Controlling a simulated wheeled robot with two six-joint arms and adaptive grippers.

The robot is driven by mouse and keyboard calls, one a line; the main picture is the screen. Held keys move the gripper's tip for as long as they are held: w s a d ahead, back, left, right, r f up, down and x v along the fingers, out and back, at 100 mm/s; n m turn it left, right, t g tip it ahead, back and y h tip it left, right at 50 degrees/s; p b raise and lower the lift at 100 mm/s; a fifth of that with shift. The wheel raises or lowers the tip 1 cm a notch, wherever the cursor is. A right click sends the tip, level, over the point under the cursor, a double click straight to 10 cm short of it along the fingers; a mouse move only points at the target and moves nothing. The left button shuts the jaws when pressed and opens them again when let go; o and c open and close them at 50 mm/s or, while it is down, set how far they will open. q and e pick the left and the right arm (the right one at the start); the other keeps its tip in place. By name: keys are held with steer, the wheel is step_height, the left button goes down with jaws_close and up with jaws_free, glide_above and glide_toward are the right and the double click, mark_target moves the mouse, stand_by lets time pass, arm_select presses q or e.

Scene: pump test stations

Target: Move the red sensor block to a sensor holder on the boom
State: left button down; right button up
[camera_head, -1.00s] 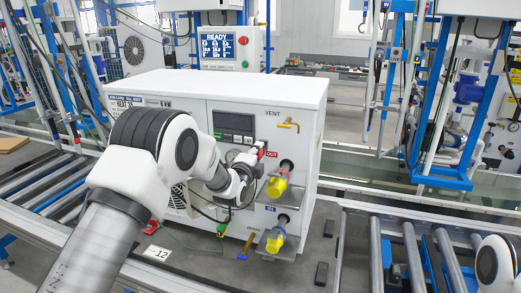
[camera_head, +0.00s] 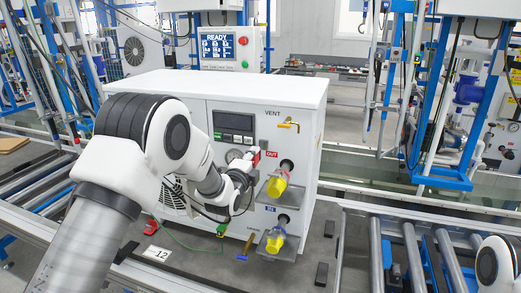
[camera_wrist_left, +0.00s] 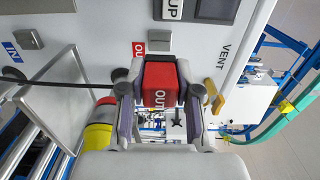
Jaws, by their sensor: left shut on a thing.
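The red sensor block (camera_wrist_left: 160,84), marked OUT, sits between the two fingers of my left gripper (camera_wrist_left: 159,105) in the left wrist view. The fingers are shut on its sides. In the head view my left gripper (camera_head: 247,168) is in front of the white unit's front panel, left of the upper yellow-capped port, and a bit of the red block (camera_head: 256,158) shows at its tip. I cannot make out the boom or a sensor holder clearly. My right gripper is out of view.
The white unit (camera_head: 225,87) stands on a dark pallet (camera_head: 200,252). Yellow-capped ports (camera_head: 277,185) and a yellow vent valve (camera_head: 288,125) stick out of its front. A red OUT label (camera_head: 271,154) is on the panel. Roller conveyors (camera_head: 415,258) flank it.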

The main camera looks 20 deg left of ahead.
arm_select(q)
steer(key=shift+s+f, duration=0.15)
steer(key=shift+f, duration=0.25)
steer(key=s+d+f, duration=0.2)
steer(key=s+f, duration=0.7)
steer(key=s+d+f, duration=0.2)
steer(key=s+f, duration=0.7)
steer(key=f, duration=0.1)
steer(key=shift+f+y, duration=0.25)
steer(key=shift+y, duration=0.05)
